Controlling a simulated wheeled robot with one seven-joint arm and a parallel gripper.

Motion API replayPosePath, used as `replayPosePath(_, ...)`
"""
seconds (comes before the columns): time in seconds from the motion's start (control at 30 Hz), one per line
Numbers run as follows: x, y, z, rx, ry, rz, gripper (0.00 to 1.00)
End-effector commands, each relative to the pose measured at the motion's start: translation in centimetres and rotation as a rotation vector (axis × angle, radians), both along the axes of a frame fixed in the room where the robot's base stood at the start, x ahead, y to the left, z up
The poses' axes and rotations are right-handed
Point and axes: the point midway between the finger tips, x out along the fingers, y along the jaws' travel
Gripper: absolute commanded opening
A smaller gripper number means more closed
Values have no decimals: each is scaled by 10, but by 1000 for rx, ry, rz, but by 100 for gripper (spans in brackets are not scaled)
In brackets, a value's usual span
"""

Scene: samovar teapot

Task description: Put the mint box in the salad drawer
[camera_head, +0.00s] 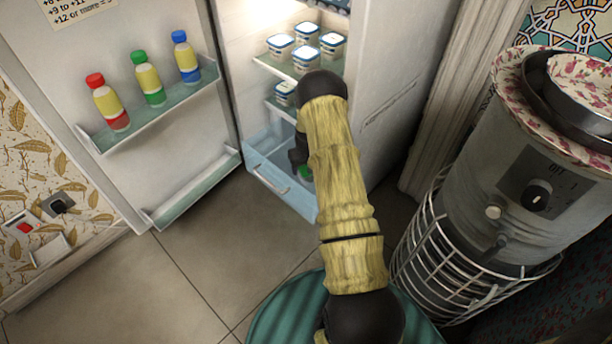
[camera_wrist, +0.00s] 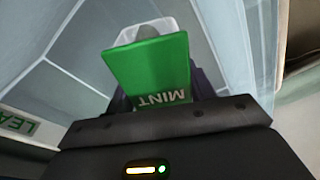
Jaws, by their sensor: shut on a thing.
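The mint box (camera_wrist: 146,68) has a green lid marked MINT and a pale, see-through body showing beyond it in the wrist view. My gripper (camera_wrist: 162,92) is shut on it, with dark fingers at its two sides. In the head view my arm hides most of the box; a small patch of green (camera_head: 305,172) shows by my gripper (camera_head: 299,156). The salad drawer (camera_head: 268,170) is the pale blue bin at the bottom of the fridge, pulled out. My gripper is over or inside its opening; I cannot tell how deep. Pale drawer walls (camera_wrist: 62,85) surround the box in the wrist view.
The fridge door (camera_head: 130,60) stands open at left, with several bottles on its shelf (camera_head: 160,115). Several white tubs (camera_head: 281,44) stand on shelves above the drawer. A large samovar (camera_head: 480,190) in a wire frame stands at right. Floor (camera_head: 190,270) is clear before the fridge.

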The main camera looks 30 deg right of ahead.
Motion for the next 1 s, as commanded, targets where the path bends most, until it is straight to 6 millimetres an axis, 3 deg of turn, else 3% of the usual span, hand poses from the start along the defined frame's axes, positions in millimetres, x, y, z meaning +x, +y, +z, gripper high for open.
replayPosePath(0.03, -1, 0, -14, 0, 2, 0, 26)
replayPosePath(0.23, 0, 0, -51, 0, 1, 2, 26)
replayPosePath(0.67, 0, 0, -58, 0, 1, 1, 26)
replayPosePath(0.9, 0, 0, -90, 0, 1, 0, 26)
replayPosePath(1.0, 0, 0, -94, 0, 0, 0, 26)
